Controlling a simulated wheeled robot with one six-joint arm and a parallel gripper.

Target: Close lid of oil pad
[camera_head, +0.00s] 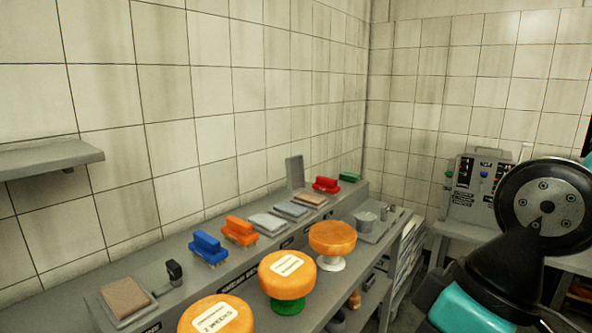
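On the raised back ledge of the counter, an oil pad (309,199) with a brown surface lies in a shallow grey tray. Its grey lid (295,173) stands upright behind it, open. Two flat grey pads with closed tops, a nearer one (267,223) and a farther one (291,210), lie in front of it along the ledge. My black and teal arm fills the right side, away from the pads. My gripper's fingers are not in view.
Blue (208,247), orange (240,231), red (326,184) and green (350,177) stamps stand on the ledge. A dark-handled tool (174,272) is beside the near pad. Orange cheese wheels (333,237) sit on stands below. A grey scale (376,221) stands farther right.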

